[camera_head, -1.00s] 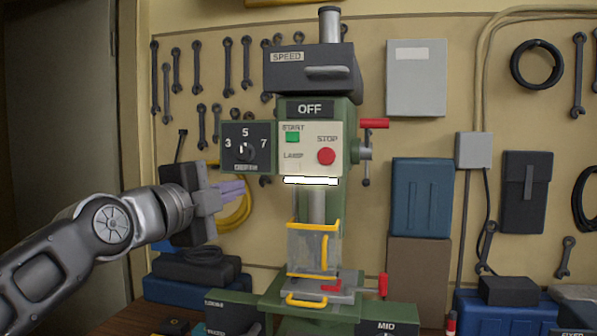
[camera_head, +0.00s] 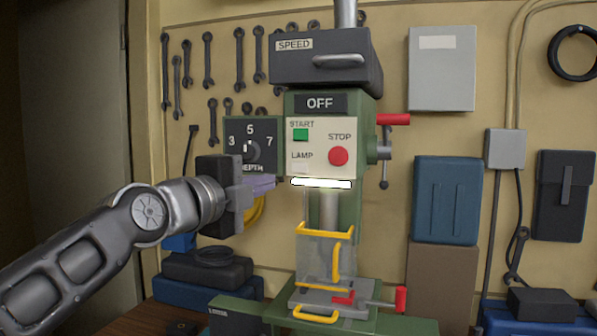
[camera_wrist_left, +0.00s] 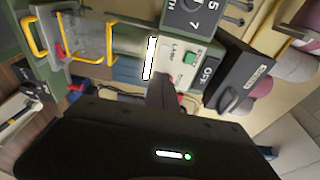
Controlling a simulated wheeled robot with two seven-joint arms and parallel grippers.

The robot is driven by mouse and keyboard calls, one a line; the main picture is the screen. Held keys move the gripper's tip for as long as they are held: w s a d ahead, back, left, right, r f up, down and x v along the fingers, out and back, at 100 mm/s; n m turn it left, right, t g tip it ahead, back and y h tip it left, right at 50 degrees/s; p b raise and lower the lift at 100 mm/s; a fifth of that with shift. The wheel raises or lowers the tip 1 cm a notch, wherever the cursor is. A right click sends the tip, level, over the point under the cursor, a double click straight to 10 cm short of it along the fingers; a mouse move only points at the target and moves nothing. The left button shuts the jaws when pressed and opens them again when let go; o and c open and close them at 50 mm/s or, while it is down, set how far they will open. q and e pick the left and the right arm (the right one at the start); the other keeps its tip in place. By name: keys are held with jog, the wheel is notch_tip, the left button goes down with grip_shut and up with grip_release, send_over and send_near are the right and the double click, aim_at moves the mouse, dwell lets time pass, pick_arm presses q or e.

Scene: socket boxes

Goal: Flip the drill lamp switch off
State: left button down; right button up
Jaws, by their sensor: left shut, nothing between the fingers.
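The green drill press carries a cream control panel (camera_head: 322,146) with a green START button (camera_head: 300,135), a red STOP button (camera_head: 338,156) and a LAMP label (camera_head: 302,156). The lamp switch itself is too small to make out. The lamp strip (camera_head: 321,183) under the panel glows white; it also shows in the left wrist view (camera_wrist_left: 150,58). My left gripper (camera_head: 266,185) is shut and empty, left of the panel's lower edge and below the depth dial (camera_head: 250,147). In the wrist view its fingers (camera_wrist_left: 162,88) point toward the LAMP area. My right gripper is out of view.
A yellow-framed clear guard (camera_head: 325,257) stands below the lamp. A red-handled lever (camera_head: 392,119) sticks out at the drill's right. Wrenches hang on the wall behind. Dark and blue boxes (camera_head: 205,268) lie below my left arm.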

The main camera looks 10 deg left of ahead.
aim_at(306, 172)
pick_arm(q)
jog(key=p+x, duration=0.6)
jog(key=x, duration=0.5)
jog(key=shift+w+d+r+p, duration=0.1)
jog(key=shift+w+r+p, duration=0.05)
jog(key=shift+w+p, duration=0.2)
jog(key=shift+w+d, duration=0.1)
jog(key=shift+w, duration=0.4)
jog(key=shift+w, duration=0.1)
jog(key=shift+w+d, duration=0.1)
jog(key=shift+d, duration=0.15)
